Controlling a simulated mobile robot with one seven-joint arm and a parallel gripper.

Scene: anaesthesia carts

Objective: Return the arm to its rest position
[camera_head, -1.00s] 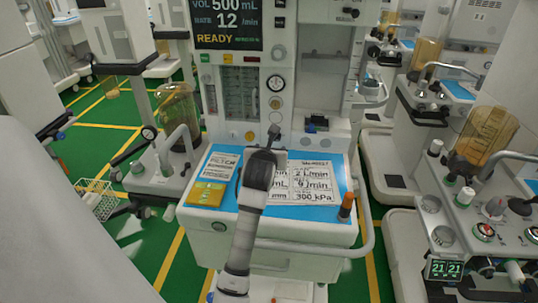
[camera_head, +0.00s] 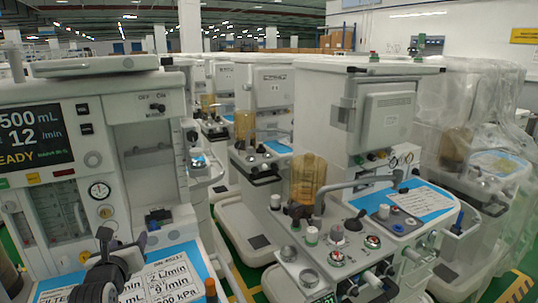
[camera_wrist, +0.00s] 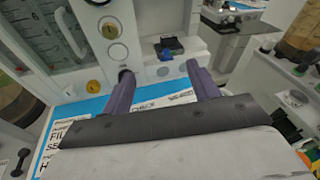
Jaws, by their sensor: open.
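My gripper (camera_wrist: 157,88) is open and empty in the wrist view, its two purple-grey fingers apart. It is in front of the left anaesthesia cart's panel, above the blue work surface with printed sheets (camera_wrist: 92,104). In the head view my dark arm end (camera_head: 108,262) shows at the lower left, over the same cart's printed sheets (camera_head: 172,280). The fingertips are hard to make out there.
The left cart (camera_head: 125,100) has a screen, a gauge (camera_head: 99,190) and knobs close to my arm. An orange-capped item (camera_head: 211,290) stands on its right edge. Another cart (camera_head: 345,235) with an amber bellows (camera_head: 308,178) stands to the right. A strip of green floor lies between them.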

